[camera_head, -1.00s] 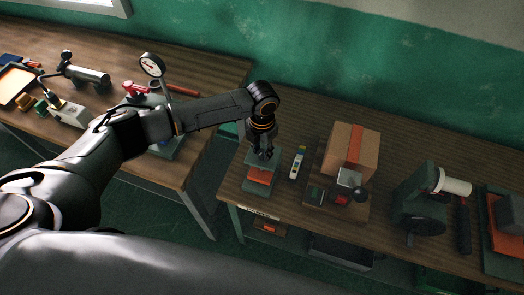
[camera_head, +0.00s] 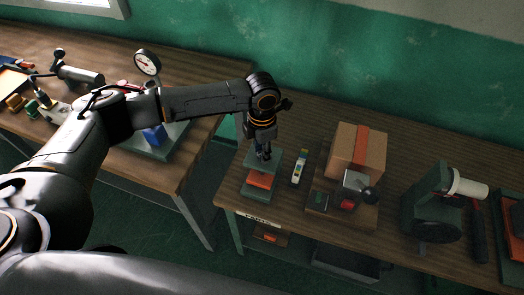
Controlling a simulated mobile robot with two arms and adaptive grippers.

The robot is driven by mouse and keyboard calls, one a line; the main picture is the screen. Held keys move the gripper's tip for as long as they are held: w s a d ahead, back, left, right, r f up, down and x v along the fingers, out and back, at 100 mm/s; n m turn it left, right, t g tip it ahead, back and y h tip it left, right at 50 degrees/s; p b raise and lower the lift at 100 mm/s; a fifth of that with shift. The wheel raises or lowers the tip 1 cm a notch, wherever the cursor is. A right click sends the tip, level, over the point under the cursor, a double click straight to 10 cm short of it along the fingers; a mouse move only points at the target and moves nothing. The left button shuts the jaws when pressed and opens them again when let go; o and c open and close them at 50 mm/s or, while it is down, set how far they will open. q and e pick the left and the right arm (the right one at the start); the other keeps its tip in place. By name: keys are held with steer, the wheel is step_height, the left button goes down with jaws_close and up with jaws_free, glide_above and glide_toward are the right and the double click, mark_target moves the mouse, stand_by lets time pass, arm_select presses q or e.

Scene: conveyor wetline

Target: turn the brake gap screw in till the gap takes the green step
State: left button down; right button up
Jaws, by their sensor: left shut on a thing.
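The brake unit, a grey-green block with an orange pad (camera_head: 260,181), stands near the left front of the right bench. My left gripper (camera_head: 263,156) points down at the top of this unit, its fingers shut on what appears to be the gap screw. The screw itself is hidden between the fingers, and the gap is too small to read. A step gauge (camera_head: 300,167) with coloured bands, green among them, lies just right of the unit, apart from it. My right gripper is out of view.
A cardboard box (camera_head: 357,150) with an orange stripe stands right of the gauge, behind a small device with a red button (camera_head: 348,204). A green machine with a white roll (camera_head: 467,187) is farther right. A dial gauge (camera_head: 147,62) stands on the left bench.

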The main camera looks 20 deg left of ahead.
arm_select(q)
steer(key=c, duration=1)
jaws_free()
step_height(320, 180, up, 12)
steer(key=shift+r, duration=0.1)
